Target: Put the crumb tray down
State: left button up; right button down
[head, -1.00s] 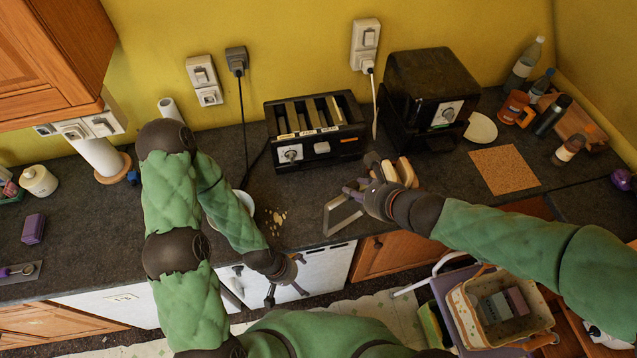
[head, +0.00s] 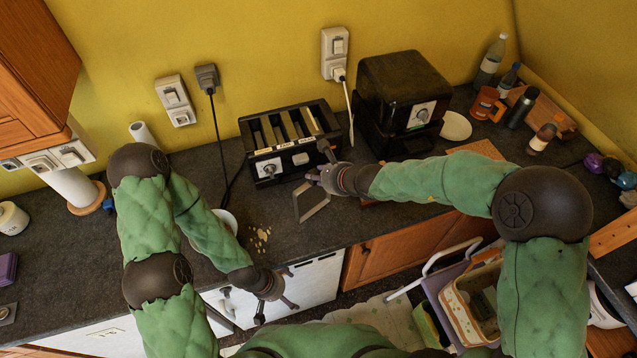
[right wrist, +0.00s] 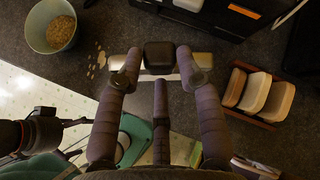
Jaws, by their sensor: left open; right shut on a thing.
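The crumb tray (head: 313,203) is a thin grey metal frame-like piece just in front of the black toaster (head: 290,142), near the counter's front edge. My right gripper (head: 319,171) is shut on it. In the right wrist view the fingers (right wrist: 160,66) close around a dark block on the tray's metal edge (right wrist: 200,60). I cannot tell whether the tray touches the counter (head: 75,250). My left gripper (head: 279,297) is open and empty, low in front of the counter edge.
Pale crumbs (head: 262,237) lie on the counter beside a bowl (right wrist: 52,28) of brown bits. A wooden rack with bread-like slices (right wrist: 258,92) stands right of the right gripper. A black boxy appliance (head: 403,100) is behind. The left counter has free room.

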jog(key=shift+w+a+f, duration=0.1)
jog(key=shift+w+f, duration=0.15)
jog(key=shift+f, duration=0.75)
jog(key=shift+w+a+f, duration=0.1)
jog(key=shift+w+f, duration=0.1)
jog(key=shift+f, duration=0.8)
jog(key=shift+f, duration=0.15)
jog(key=c, duration=0.8)
grip_release()
